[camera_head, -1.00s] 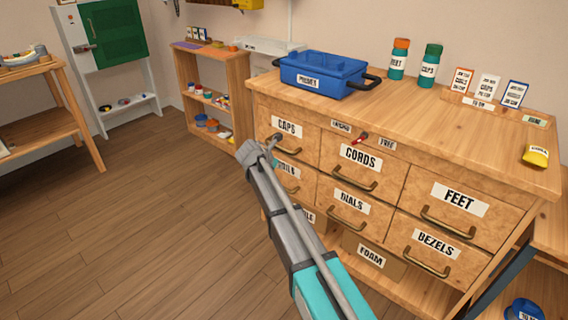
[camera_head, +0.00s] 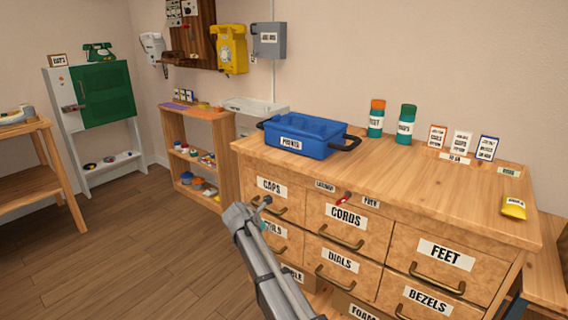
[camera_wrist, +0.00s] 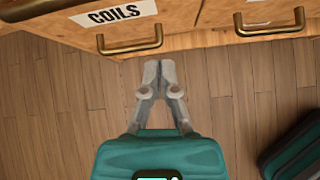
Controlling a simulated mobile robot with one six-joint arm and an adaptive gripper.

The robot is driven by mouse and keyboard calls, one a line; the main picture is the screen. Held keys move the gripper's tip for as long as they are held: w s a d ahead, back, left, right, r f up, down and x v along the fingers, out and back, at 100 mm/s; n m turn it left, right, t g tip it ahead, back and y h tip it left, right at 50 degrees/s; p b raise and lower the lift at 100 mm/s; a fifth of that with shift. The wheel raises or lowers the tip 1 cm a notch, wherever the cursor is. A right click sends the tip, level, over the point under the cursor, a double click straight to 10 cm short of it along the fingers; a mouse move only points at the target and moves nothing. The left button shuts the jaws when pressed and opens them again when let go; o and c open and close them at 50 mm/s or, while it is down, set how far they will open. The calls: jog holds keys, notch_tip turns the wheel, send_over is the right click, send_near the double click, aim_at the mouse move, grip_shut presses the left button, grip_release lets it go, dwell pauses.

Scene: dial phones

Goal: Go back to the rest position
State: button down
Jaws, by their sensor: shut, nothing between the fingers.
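My gripper (camera_wrist: 151,72) is shut and empty in the wrist view. Its fingertips point at the front of the wooden drawer cabinet, just below a brass handle of the drawer labelled COILS (camera_wrist: 66,22). In the head view my arm reaches up from the bottom toward the left end of the cabinet (camera_head: 400,185). The gripper's tip is small there, near the CAPS drawer (camera_head: 270,194). All the drawers that I see look closed. I cannot tell from the head view whether the fingertips touch the cabinet.
A blue bin (camera_head: 305,137) stands on the cabinet top, with two bottles (camera_head: 376,119), cards (camera_head: 461,142) and a yellow packet (camera_head: 513,208). A low shelf (camera_head: 200,148) and a green-doored cabinet (camera_head: 104,95) stand behind. The wooden floor (camera_head: 120,250) at left is clear.

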jog(key=s+d+f+m+g+y+p, duration=0.25)
jog(key=s+d+m+g+y, duration=0.35)
jog(key=s+d+m, duration=2.2)
notch_tip(320, 180, up, 37)
jog(key=s+a+g+p, duration=0.1)
jog(key=p, duration=3.6)
jog(key=shift+f+h, duration=0.2)
jog(key=shift+h, duration=0.2)
